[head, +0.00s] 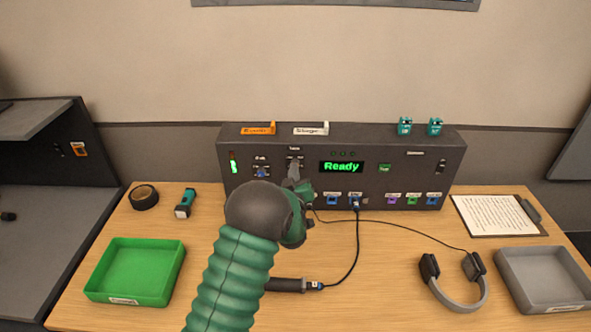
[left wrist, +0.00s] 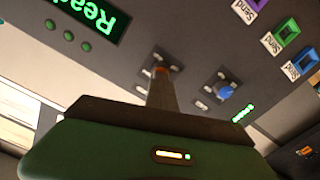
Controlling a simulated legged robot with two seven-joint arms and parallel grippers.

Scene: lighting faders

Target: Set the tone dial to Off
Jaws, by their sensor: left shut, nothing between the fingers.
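The grey console (head: 400,167) stands at the back of the table, with a lit "Ready" display. The dial that I take for the tone dial (left wrist: 161,70) is on its upper left front, under a small label too blurred to read surely. Only a bit of orange and some pale position marks show around my fingers, so its setting cannot be told. My left gripper (head: 294,168) is shut and empty, with its fingertips (left wrist: 161,77) right at this dial; contact cannot be told. My right gripper is not in view.
A blue knob (head: 262,172) sits just left of the dial; it also shows in the left wrist view (left wrist: 226,92). A cable runs from a console socket to a dark handle (head: 287,285). A green tray (head: 107,293), headphones (head: 463,305) and grey tray (head: 508,281) lie on the table.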

